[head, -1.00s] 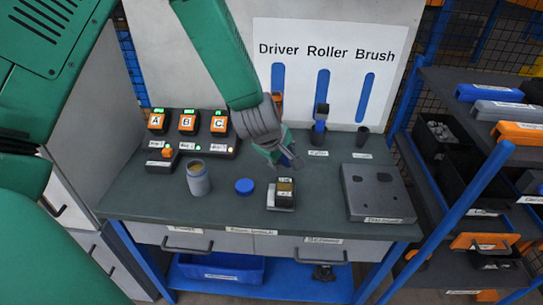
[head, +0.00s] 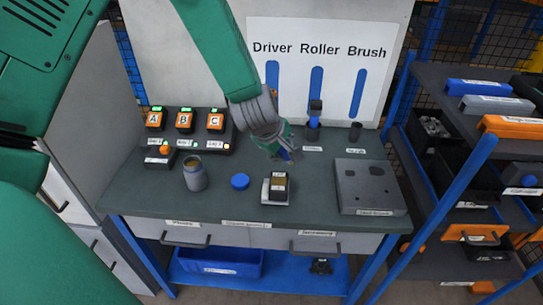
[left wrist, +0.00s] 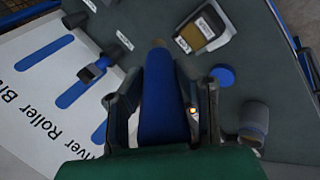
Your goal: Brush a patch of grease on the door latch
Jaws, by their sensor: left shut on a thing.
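My left gripper (head: 284,151) is above the bench, behind the latch unit. In the left wrist view, the gripper (left wrist: 158,95) is shut on a blue-handled tool (left wrist: 160,105) with a brownish tip, apparently the brush. The tip points away from the palm. The likely door latch (head: 278,188) is a small pale block with a dark and yellowish part; it also shows in the wrist view (left wrist: 203,33), apart from the tool. An open grey pot (head: 196,176) with brownish contents stands left of a blue lid (head: 240,181). My right gripper is not in view.
A white board (head: 335,80) reads Driver, Roller, Brush. A holder with a blue tool (head: 315,110) and an empty holder (head: 355,132) stand before it. A switch box (head: 185,125) is at left, a grey plate (head: 370,185) at right. The bench front is clear.

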